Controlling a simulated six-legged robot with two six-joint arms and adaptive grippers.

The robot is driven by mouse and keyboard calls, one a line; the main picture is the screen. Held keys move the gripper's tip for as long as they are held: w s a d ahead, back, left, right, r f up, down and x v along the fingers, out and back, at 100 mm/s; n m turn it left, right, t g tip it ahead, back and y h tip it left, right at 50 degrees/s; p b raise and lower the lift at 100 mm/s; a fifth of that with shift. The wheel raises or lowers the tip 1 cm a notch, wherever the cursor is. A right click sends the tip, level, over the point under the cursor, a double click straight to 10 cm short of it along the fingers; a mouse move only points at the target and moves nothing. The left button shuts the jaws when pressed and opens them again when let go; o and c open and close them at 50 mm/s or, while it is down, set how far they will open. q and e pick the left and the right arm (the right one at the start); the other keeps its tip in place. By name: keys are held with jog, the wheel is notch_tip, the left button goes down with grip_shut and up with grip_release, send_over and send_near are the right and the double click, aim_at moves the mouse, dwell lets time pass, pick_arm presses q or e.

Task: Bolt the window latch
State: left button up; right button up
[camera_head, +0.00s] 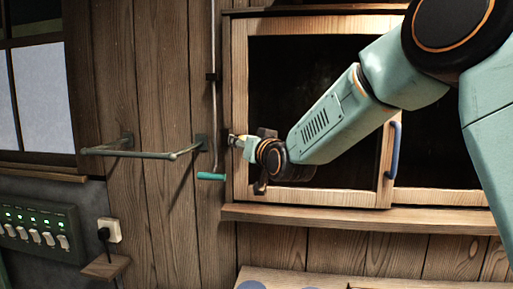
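The wooden-framed window (312,198) with dark glass fills the middle of the head view, and its sash looks closed. My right arm comes in from the right across the glass. My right gripper (245,147) is at the window's left frame, turned mostly away from me. My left gripper is not in view.
A metal rail (143,154) juts from the wall at left. A thin vertical rod with a teal handle (210,176) hangs close left of the gripper. A blue handle (393,150) is at the sash's right. A switch panel (38,229) and socket (110,230) are lower left.

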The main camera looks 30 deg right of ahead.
jog(key=s, duration=1)
jog(key=shift+a, duration=0.25)
jog(key=shift+r, duration=0.1)
